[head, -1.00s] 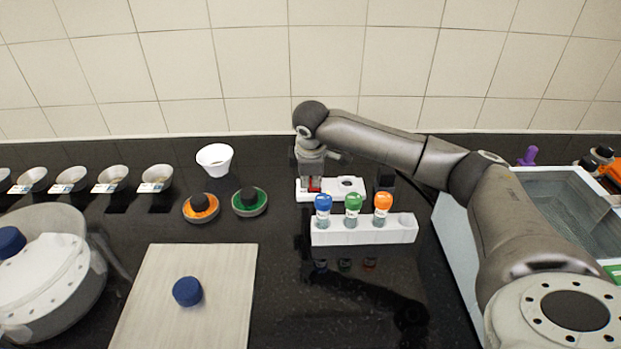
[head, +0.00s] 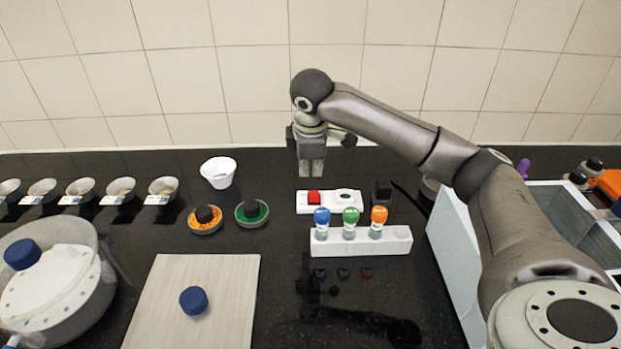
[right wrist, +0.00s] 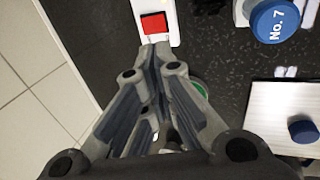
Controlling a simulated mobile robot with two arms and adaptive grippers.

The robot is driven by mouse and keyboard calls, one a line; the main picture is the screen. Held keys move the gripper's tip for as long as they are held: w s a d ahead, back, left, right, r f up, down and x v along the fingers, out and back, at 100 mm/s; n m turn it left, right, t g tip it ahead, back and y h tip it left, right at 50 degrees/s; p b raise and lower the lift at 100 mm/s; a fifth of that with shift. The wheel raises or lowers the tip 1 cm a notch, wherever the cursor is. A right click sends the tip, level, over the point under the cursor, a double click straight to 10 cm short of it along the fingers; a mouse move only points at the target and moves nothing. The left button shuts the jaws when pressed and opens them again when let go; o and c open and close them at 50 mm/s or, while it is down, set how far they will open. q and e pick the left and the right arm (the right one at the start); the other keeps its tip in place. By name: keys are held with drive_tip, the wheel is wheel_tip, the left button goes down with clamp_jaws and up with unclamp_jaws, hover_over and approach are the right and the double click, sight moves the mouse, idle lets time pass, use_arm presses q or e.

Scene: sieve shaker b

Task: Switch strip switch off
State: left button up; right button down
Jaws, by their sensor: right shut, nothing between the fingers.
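The white power strip (head: 330,201) lies on the dark counter behind the white vial rack. Its red switch (head: 314,197) is at the strip's left end, beside a round socket. The red switch also shows in the right wrist view (right wrist: 154,24), just beyond my fingertips. My right gripper (head: 311,174) is shut and empty, pointing down above and behind the switch, apart from it. It also shows in the right wrist view (right wrist: 153,50). Whether the switch is on or off I cannot tell. My left gripper is not in view.
A white rack (head: 360,242) with blue-, green- and orange-capped vials stands in front of the strip. A black plug (head: 382,191) is at its right. A white bowl (head: 218,172) and orange and green lidded dishes stand left. A pale board (head: 228,320) lies front left.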

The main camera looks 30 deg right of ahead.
drive_tip(key=shift+s+a+r, duration=0.1)
drive_tip(key=shift+s+r, duration=0.1)
drive_tip(key=shift+r, duration=0.2)
drive_tip(key=shift+w, duration=0.1)
drive_tip(key=d+y, duration=0.1)
drive_tip(key=w+d+r+y+b, duration=0.1)
drive_tip(key=d, duration=0.1)
drive_tip(key=d+y, duration=0.2)
drive_tip(key=shift+w+r, duration=0.15)
drive_tip(key=shift+w, duration=0.1)
drive_tip(key=p, duration=0.2)
approach(314, 197)
drive_tip(key=w+f, duration=0.1)
drive_tip(key=w+a+f, duration=0.1)
drive_tip(key=f, duration=0.1)
drive_tip(key=w+a+f, duration=0.1)
drive_tip(key=f, duration=0.1)
drive_tip(key=shift+w+f, duration=0.15)
drive_tip(key=shift+f, duration=0.25)
